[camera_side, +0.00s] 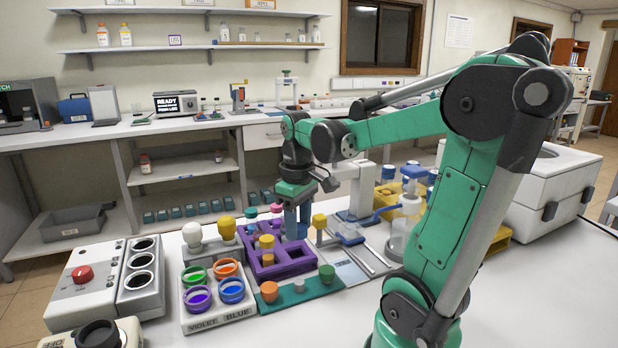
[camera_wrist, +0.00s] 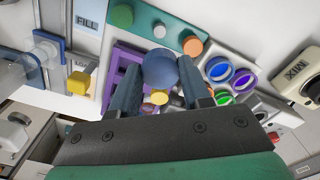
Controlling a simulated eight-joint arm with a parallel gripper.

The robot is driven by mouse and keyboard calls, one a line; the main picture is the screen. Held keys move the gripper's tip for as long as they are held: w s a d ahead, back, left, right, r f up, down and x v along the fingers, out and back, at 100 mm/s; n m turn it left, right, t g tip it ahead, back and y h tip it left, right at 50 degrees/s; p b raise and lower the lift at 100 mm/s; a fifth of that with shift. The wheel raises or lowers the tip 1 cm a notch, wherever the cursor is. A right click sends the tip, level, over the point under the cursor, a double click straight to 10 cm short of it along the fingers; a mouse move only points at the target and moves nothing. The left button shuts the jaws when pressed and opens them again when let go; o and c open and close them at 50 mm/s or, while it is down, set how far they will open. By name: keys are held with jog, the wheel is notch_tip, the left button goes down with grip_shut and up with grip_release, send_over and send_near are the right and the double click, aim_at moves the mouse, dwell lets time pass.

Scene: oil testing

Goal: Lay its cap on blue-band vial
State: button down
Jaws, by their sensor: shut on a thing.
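My gripper (camera_side: 297,222) is shut on a rounded blue cap (camera_wrist: 161,68), which shows between its two fingers in the wrist view. In the side view the cap is hard to make out among the dark blue fingers. The gripper hangs over the purple rack (camera_side: 283,270). The blue-band vial (camera_side: 231,290) stands uncapped at the front right of the white vial rack (camera_side: 219,322), above the word BLUE. It is to the left of and nearer than the gripper, clearly apart from the cap. In the wrist view the white rack lies right of the cap.
Vials with green, orange and violet bands stand beside the blue one. A teal strip (camera_side: 317,289) in front of the purple rack bears an orange, a white and a green piece. Pale and yellow bulb-shaped pieces stand behind the vial rack. A mixer box (camera_side: 82,285) is at the left.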

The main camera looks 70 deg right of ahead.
notch_tip(320, 180, up, 8)
jog(key=shift+f, duration=0.25)
jog(key=shift+d+r, duration=0.2)
jog(key=shift+r, duration=0.1)
jog(key=d+f+m, duration=0.2)
jog(key=d+m, duration=0.1)
jog(key=d, duration=0.6)
jog(key=m, duration=0.3)
send_over(352, 208)
notch_tip(352, 208, down, 4)
jog(key=shift+a+f, duration=0.1)
jog(key=shift+d+f, duration=0.2)
jog(key=shift+f, duration=2.3)
jog(key=shift+f, duration=0.65)
jog(key=shift+a, duration=0.1)
grip_release()
